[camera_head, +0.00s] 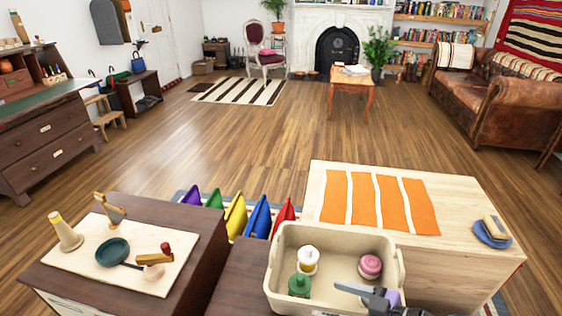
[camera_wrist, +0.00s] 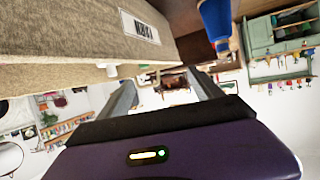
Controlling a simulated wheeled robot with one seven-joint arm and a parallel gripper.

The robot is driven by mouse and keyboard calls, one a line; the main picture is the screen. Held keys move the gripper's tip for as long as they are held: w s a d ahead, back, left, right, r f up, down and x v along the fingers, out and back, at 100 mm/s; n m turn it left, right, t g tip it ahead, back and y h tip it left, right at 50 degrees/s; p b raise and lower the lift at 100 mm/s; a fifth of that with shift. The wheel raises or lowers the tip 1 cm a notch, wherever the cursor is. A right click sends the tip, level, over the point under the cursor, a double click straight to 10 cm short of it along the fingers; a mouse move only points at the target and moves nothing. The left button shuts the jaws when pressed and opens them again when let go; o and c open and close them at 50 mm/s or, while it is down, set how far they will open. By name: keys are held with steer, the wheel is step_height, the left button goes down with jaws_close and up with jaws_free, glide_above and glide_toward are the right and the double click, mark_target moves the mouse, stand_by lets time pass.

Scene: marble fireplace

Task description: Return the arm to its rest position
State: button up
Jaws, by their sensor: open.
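My gripper (camera_head: 362,291) shows at the bottom of the head view, in front of the right part of a beige bin (camera_head: 330,235). The head view does not show how high it is above the bin. In the wrist view, the two grey fingers of my gripper (camera_wrist: 163,82) are spread apart with nothing between them. The rest of my arm is mostly out of view.
The bin holds a white-and-yellow item (camera_head: 308,260), a green item (camera_head: 299,286) and a pink item (camera_head: 370,266). A dark cabinet (camera_head: 205,240) stands left, a light wooden one (camera_head: 455,262) right. Open floor (camera_head: 250,135) lies beyond.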

steer(key=shift+s, duration=0.4)
steer(key=shift+w+r, duration=0.1)
steer(key=shift+r, duration=0.05)
steer(key=w+d+r+m+t+h, duration=0.1)
steer(key=w+d+m+t+h, duration=0.35)
steer(key=d+m, duration=0.25)
steer(key=s+d+m+t+h+p, duration=0.1)
steer(key=s+d+m+t+h, duration=0.1)
steer(key=s+d+m+h, duration=0.35)
steer(key=s+a+r+p, duration=0.1)
steer(key=s+r, duration=0.3)
steer(key=s, duration=0.6)
steer(key=s+a+r+n+p, duration=0.1)
steer(key=s+r, duration=0.3)
steer(key=s, duration=0.7)
steer(key=s+a+r+h+p, duration=0.1)
steer(key=s+r, duration=0.4)
steer(key=s, duration=0.6)
steer(key=shift+s+a+t+p, duration=0.3)
steer(key=shift+a+p, duration=0.3)
steer(key=shift+a, duration=0.5)
